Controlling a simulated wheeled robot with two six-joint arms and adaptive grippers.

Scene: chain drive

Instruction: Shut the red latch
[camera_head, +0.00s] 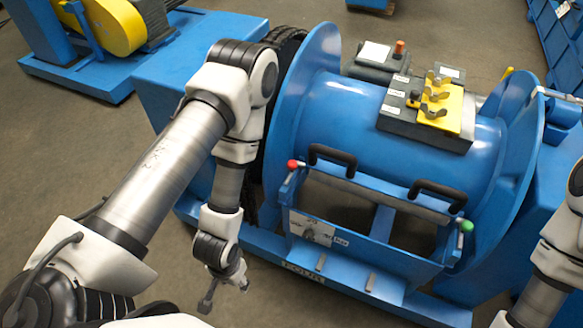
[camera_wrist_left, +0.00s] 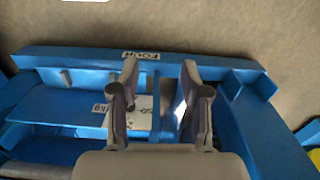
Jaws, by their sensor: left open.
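The red latch (camera_head: 292,164) shows as a red ball knob on a short lever at the left upper corner of the open-looking frame on the front of the blue drum (camera_head: 330,110). I cannot tell from here how its lever is seated. My left gripper (camera_head: 224,293) is open and empty, below and to the left of the red knob and apart from it. In the left wrist view its two fingers (camera_wrist_left: 160,75) are spread over the blue base frame; the red knob is not visible there. My right gripper is out of view; only part of that arm shows.
A green knob (camera_head: 466,226) sits at the frame's right end. Two black handles (camera_head: 334,158) stand along its upper edge. A yellow plate with wing nuts (camera_head: 440,105) is on top of the drum. Blue base rails (camera_head: 330,285) run below; grey floor is free at the left.

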